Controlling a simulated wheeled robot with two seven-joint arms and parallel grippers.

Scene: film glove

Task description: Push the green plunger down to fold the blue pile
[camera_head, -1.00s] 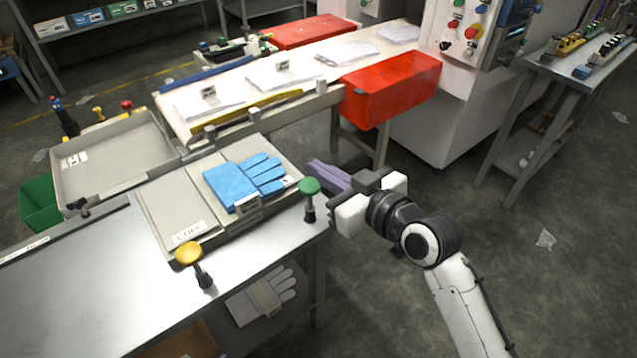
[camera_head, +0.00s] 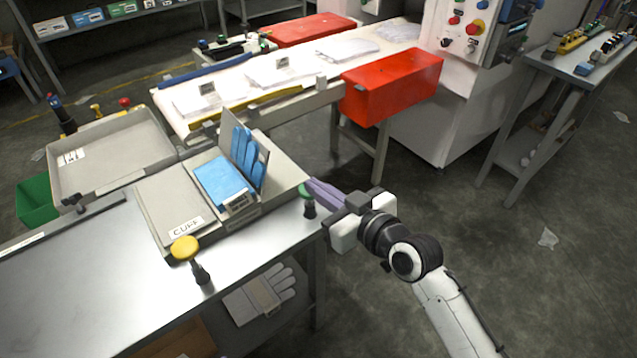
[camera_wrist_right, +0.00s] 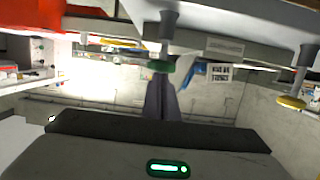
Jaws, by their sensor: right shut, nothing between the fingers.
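The green plunger (camera_head: 306,193) stands at the near right corner of the grey folding station and is pressed low. My right gripper (camera_head: 312,189) is shut and empty, with its fingers at the plunger's green cap; in the right wrist view the fingertips (camera_wrist_right: 160,82) overlap the green cap (camera_wrist_right: 161,66). The blue pile (camera_head: 221,183) lies on the folding plate, with its finger part (camera_head: 246,153) standing up against a raised grey flap (camera_head: 262,152). My left gripper is not in view.
A yellow plunger (camera_head: 185,248) stands at the near left, by the plate labelled CUFF (camera_head: 183,222). A grey tray (camera_head: 105,183) sits to the left. Behind are a white conveyor (camera_head: 226,88) and a red box (camera_head: 391,84). Open floor lies to the right.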

